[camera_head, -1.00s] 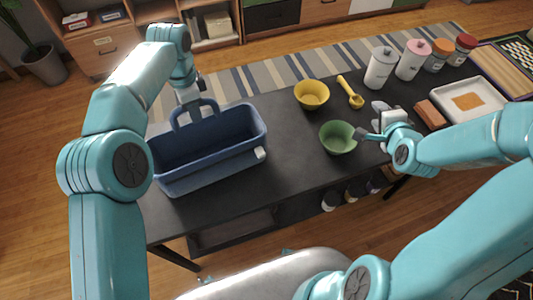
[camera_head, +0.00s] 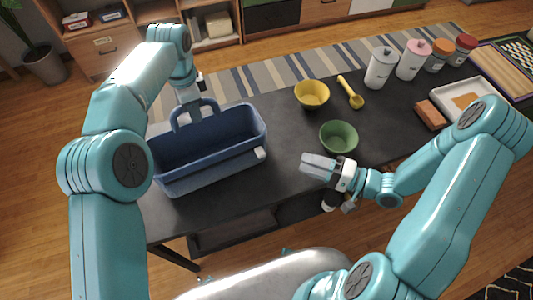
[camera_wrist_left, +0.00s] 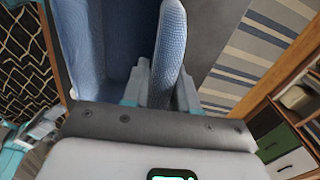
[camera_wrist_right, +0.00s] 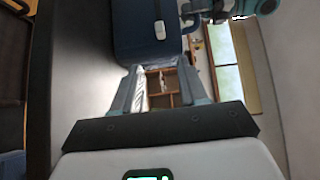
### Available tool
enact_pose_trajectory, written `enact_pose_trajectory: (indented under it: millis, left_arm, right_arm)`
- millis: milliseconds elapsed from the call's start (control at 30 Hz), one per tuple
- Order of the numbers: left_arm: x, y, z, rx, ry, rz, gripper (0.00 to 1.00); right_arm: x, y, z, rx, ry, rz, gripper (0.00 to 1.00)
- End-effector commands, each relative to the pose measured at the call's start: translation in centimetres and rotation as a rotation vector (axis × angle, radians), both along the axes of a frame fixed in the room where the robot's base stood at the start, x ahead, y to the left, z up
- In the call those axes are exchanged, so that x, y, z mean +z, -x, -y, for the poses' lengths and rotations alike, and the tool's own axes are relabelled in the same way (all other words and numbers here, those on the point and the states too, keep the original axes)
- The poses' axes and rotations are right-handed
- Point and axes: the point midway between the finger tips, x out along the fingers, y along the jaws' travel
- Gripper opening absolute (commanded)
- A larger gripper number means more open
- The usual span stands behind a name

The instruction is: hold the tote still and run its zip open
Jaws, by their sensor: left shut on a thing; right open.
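The blue tote (camera_head: 215,165) stands upright on the left part of the dark table, its top showing as an open hollow. A small pale tab (camera_head: 261,153), apparently the zip pull, sits at the right end of its front band. It also shows in the right wrist view (camera_wrist_right: 160,30). My left gripper (camera_head: 189,99) is shut on the tote's far handle (camera_wrist_left: 172,35), which runs between its fingers in the left wrist view. My right gripper (camera_head: 317,166) is open and empty over the table's front edge, right of the tab and apart from it.
A green bowl (camera_head: 338,137) stands just behind my right gripper. A yellow bowl (camera_head: 312,94), a yellow scoop (camera_head: 350,92) and several canisters (camera_head: 381,68) stand farther back. The dark table (camera_head: 285,140) is clear between the tote and the green bowl.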

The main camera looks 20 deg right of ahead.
Motion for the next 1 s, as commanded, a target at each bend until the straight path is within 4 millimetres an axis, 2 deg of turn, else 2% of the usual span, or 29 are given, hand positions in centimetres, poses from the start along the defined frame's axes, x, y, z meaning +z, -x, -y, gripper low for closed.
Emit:
enact_pose_trajectory:
  millis: [67,167,600,800,1000]
  left_arm:
    - [0.1,0.0,0.0,0.000,0.000,0.001,0.00]
    - [0.1,0.0,0.0,0.000,0.001,0.001,0.00]
    - [0.1,0.0,0.0,0.000,0.001,0.001,0.00]
    - [0.1,0.0,0.0,0.000,0.001,0.001,0.00]
    - [0.1,0.0,0.0,0.000,0.001,0.001,0.00]
  right_arm:
    - [-0.1,0.5,-0.6,0.031,-0.022,0.004,0.43]
    - [-0.1,0.3,-1.4,0.047,-0.033,0.008,0.43]
    - [-0.1,-5.2,-8.2,0.048,-0.028,0.009,0.43]
    - [-0.1,-6.5,-9.8,0.045,-0.028,0.008,0.43]
    - [-0.1,-6.8,-10.0,0.042,-0.028,0.008,0.43]
